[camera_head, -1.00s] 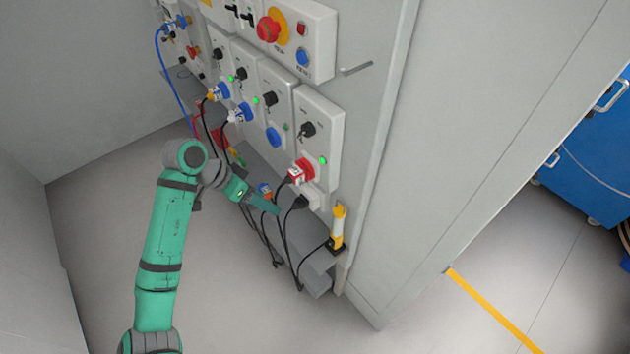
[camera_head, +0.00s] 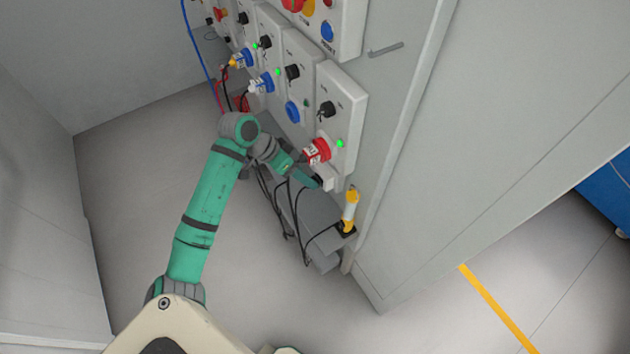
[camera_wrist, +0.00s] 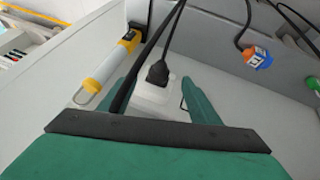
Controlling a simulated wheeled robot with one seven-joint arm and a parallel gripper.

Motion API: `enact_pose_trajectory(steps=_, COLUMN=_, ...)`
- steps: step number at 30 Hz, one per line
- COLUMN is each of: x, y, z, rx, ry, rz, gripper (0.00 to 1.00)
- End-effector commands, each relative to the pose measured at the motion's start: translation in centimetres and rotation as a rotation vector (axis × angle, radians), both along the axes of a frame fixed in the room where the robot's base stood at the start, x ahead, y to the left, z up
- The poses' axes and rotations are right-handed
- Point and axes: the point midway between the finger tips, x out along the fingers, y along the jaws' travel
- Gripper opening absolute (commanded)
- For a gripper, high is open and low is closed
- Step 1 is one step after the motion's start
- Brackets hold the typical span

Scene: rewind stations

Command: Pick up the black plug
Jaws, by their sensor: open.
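The black plug (camera_wrist: 157,73) shows in the wrist view, seated on a white socket block (camera_wrist: 158,100), with a black cable running up from it. My gripper (camera_wrist: 165,90) is open. In the wrist view its two green fingers stand apart, one on each side of the plug, and the plug lies between them in the picture; no contact shows. In the head view my gripper (camera_head: 312,182) is beside the white block (camera_head: 328,178), under the red plug (camera_head: 316,151). The black plug is hidden behind my gripper there.
A yellow and white lamp-like tool (camera_head: 350,212) stands at the shelf's (camera_head: 318,215) right end; it also shows in the wrist view (camera_wrist: 108,62). A blue and orange plug (camera_wrist: 257,57) hangs at right. Black cables loop off the shelf. Open floor (camera_head: 140,180) lies left.

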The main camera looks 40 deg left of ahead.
Motion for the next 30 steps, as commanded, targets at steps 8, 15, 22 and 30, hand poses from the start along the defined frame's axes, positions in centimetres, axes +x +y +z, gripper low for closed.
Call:
enact_pose_trajectory(steps=8, x=1.3, y=-1.5, z=-2.9, rx=-0.001, ry=0.001, rz=-0.001, gripper=0.57)
enact_pose_trajectory(steps=15, x=1.5, y=-1.7, z=-3.2, rx=0.0, ry=0.0, rz=-0.001, gripper=0.57)
enact_pose_trajectory(steps=22, x=1.5, y=-1.7, z=-3.2, rx=0.0, ry=0.0, rz=-0.001, gripper=0.16)
enact_pose_trajectory(steps=30, x=1.5, y=-1.6, z=-3.2, rx=0.0, ry=0.0, rz=-0.001, gripper=0.12)
